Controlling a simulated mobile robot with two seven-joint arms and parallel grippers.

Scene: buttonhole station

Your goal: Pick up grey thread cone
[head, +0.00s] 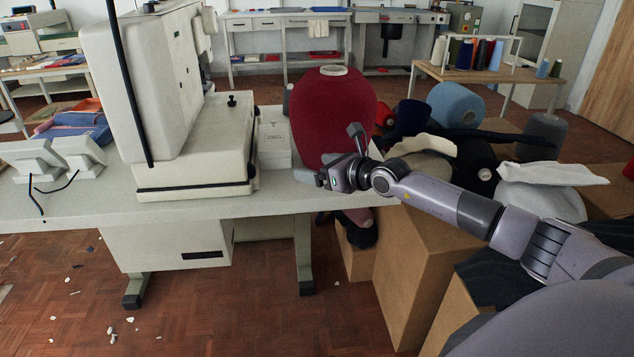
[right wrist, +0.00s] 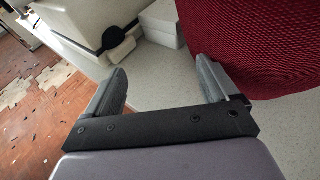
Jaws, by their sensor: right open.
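A dark grey thread cone (head: 542,135) stands among other cones at the right of the head view, beyond my right forearm. A second, small grey object (head: 287,99), perhaps also a cone, shows at the left edge of the big red cone, which hides most of it. My right gripper (head: 331,157) is open and empty over the sewing table, in front of the red cone. In the right wrist view its two fingers (right wrist: 162,72) are spread apart above the pale tabletop. No grey cone shows in that view. My left gripper is not in view.
The large red cone (head: 335,112) is close to my right gripper and fills the upper right of the wrist view (right wrist: 255,40). A sewing machine (head: 195,150) and a small white box (head: 273,150) stand left of it. Cardboard boxes (head: 425,245) with cones and cloth crowd the right.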

